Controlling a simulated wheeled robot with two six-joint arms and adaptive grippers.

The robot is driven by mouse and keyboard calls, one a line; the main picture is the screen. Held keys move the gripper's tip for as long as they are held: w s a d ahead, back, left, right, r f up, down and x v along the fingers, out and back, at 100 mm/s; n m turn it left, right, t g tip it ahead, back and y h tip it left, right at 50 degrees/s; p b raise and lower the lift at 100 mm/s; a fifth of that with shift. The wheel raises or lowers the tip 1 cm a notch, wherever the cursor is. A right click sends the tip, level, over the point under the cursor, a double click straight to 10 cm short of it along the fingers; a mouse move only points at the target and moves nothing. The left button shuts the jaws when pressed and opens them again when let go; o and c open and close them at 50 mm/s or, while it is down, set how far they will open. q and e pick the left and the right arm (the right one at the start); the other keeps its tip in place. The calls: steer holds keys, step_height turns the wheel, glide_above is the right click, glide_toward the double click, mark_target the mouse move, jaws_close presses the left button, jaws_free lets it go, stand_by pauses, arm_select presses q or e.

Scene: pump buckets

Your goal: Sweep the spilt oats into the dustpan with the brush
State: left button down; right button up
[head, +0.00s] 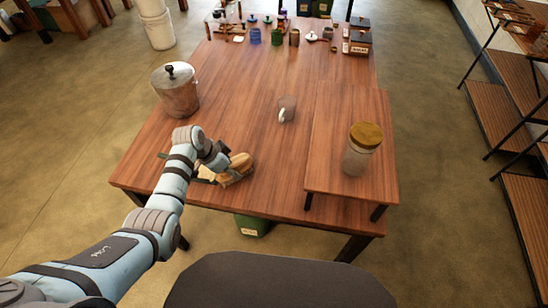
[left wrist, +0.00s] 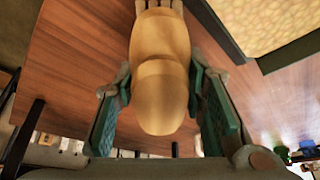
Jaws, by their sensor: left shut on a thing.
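My left gripper (head: 222,167) is low over the near left of the table. It is shut on a tan, rounded wooden piece that looks like the brush (head: 239,162). In the left wrist view, the brush (left wrist: 161,90) lies lengthwise between the two green-padded fingers (left wrist: 162,108). The bristles cannot be made out clearly. A dark-edged thing with a yellow, grainy face (left wrist: 285,28) shows at the top right of that view; I cannot tell if it is the dustpan or holds oats. I cannot make out loose oats in the head view. My right gripper is not in view.
A lidded metal pot (head: 177,94) stands at the table's left edge. A clear mug (head: 287,109) stands mid-table. A wood-lidded jar (head: 358,160) stands on a raised board (head: 330,125) at right. Several small things line the far end. A green bin (head: 252,226) is below the near edge.

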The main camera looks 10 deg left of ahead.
arm_select(q)
step_height(320, 180, up, 2)
steer(key=shift+r+p, duration=0.1)
steer(key=shift+p, duration=0.25)
step_height(320, 180, up, 6)
steer(key=p, duration=0.6)
steer(key=shift+d, duration=0.1)
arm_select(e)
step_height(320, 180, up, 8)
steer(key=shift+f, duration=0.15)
